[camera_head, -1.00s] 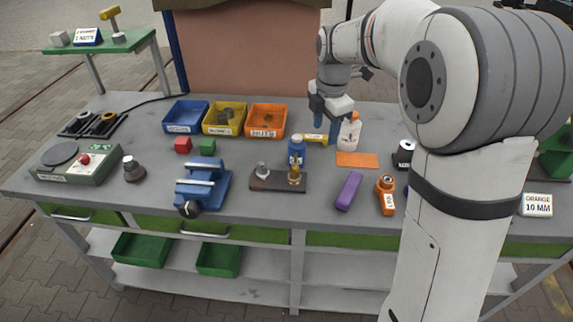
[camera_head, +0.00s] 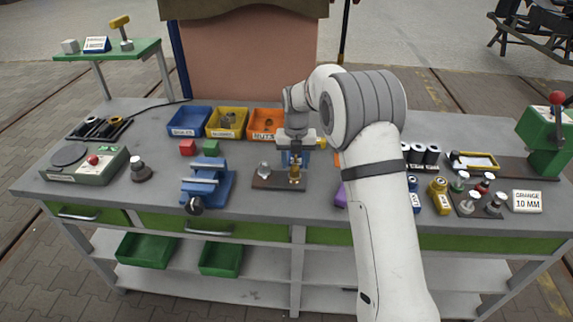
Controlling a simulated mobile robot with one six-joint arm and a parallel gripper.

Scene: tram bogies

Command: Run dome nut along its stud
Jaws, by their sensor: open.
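A dark brown plate (camera_head: 277,183) lies on the bench and bears two upright fittings. On its right is a brass-coloured fitting (camera_head: 294,173) with a rounded top, which looks like the dome nut on its stud. On its left is a silver fitting (camera_head: 264,168). My gripper (camera_head: 294,160) points down directly above or around the top of the brass fitting, its blue fingers apart. Whether the fingers touch the nut is too small to tell. The thread of the stud cannot be made out.
A blue vise (camera_head: 206,184) stands left of the plate. Blue (camera_head: 188,120), yellow (camera_head: 227,121) and orange (camera_head: 265,122) bins stand behind. The bench front before the plate is clear.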

